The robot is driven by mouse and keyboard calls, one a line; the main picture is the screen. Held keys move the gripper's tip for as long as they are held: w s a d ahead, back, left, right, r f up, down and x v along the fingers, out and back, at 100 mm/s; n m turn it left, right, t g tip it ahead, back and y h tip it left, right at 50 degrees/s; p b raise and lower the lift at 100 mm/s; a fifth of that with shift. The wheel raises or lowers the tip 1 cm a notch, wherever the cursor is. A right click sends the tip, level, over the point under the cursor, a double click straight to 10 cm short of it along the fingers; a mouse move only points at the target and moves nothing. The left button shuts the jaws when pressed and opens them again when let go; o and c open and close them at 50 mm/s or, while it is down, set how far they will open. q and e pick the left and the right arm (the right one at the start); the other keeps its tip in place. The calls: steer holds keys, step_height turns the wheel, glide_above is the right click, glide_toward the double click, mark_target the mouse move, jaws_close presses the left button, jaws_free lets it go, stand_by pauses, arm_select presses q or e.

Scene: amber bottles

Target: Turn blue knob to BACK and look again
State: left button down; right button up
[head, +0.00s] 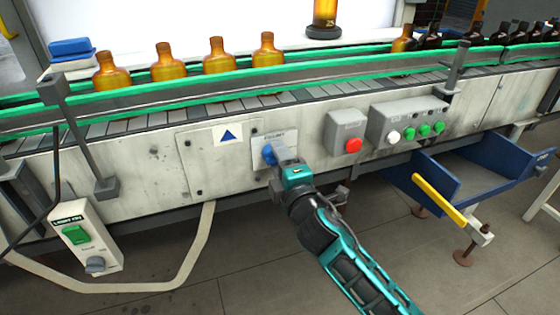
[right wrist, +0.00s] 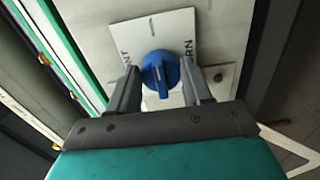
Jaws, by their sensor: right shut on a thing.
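The blue knob (head: 268,154) sits on a pale square plate (head: 288,138) on the front panel of the conveyor. My right gripper (head: 277,160) is at the knob, its fingers closed on it. In the right wrist view the blue knob (right wrist: 160,72) lies between the two fingers (right wrist: 160,90). The full words cannot be read. My left gripper is not in view.
Several amber bottles (head: 219,57) stand on the conveyor behind green rails (head: 165,93). One bottle (head: 326,12) stands on a dark round base behind. Right of the knob are a red button (head: 353,146) and a grey box with green buttons (head: 424,130). A blue bin (head: 480,185) is lower right.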

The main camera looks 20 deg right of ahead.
stand_by(0.3)
steer(key=o, duration=1)
steer(key=s, duration=1.3)
steer(key=shift+d, duration=0.25)
